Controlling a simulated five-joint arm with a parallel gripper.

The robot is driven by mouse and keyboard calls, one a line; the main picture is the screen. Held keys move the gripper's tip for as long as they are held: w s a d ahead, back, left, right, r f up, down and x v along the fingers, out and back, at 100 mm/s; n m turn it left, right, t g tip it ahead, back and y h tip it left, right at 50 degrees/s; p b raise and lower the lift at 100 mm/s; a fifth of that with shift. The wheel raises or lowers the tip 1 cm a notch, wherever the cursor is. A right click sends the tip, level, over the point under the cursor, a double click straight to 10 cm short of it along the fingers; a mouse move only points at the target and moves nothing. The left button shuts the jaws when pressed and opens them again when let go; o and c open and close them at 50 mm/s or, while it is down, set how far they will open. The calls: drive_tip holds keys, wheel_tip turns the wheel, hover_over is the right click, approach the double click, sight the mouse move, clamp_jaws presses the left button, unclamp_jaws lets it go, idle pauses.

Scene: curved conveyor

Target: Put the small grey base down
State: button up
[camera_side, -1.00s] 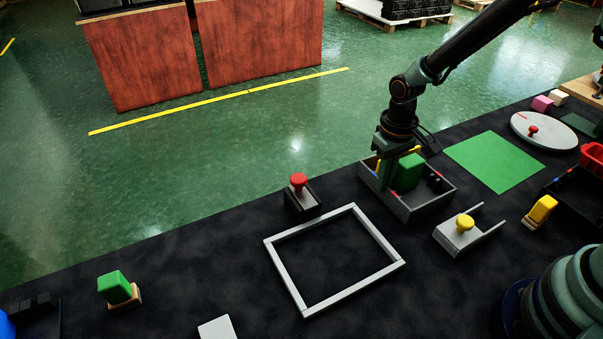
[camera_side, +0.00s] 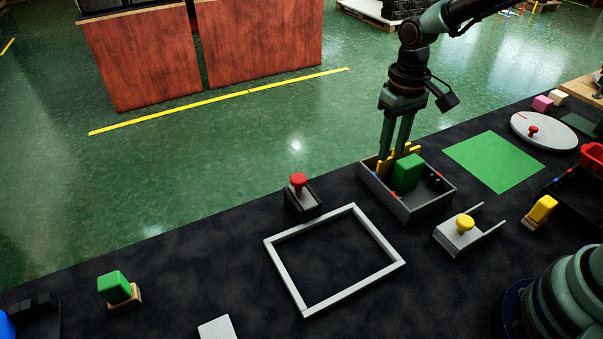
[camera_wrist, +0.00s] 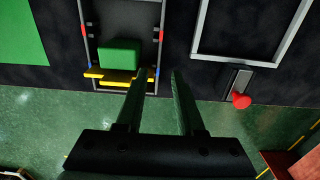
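My gripper (camera_side: 394,152) is raised over the far wall of a grey open tray (camera_side: 412,210). Its two fingers are apart with nothing between them, as the wrist view (camera_wrist: 165,75) shows. A green block (camera_side: 408,173) and a yellow pronged piece (camera_side: 384,163) are in the tray; they also show in the wrist view as the green block (camera_wrist: 120,52) and the yellow piece (camera_wrist: 118,80). A grey slotted piece with a yellow knob (camera_side: 465,224) lies right of the tray. I cannot tell which grey thing is the small base.
A light grey rectangular frame (camera_side: 286,272) lies left of the tray. A red-knobbed dark holder (camera_side: 301,200) stands by the tray. A green mat (camera_side: 497,161) and a round white disc (camera_side: 543,131) lie to the right. The dark mat at left centre is mostly clear.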

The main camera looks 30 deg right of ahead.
drive_tip(key=s+d+r+t, duration=0.2)
drive_tip(key=s+r, duration=0.3)
drive_tip(key=r, duration=0.1)
drive_tip(key=s+d+r+t, duration=0.3)
drive_tip(key=s+r, duration=0.2)
drive_tip(key=r, duration=0.1)
drive_tip(key=shift+r+t, duration=0.3)
idle(1.2)
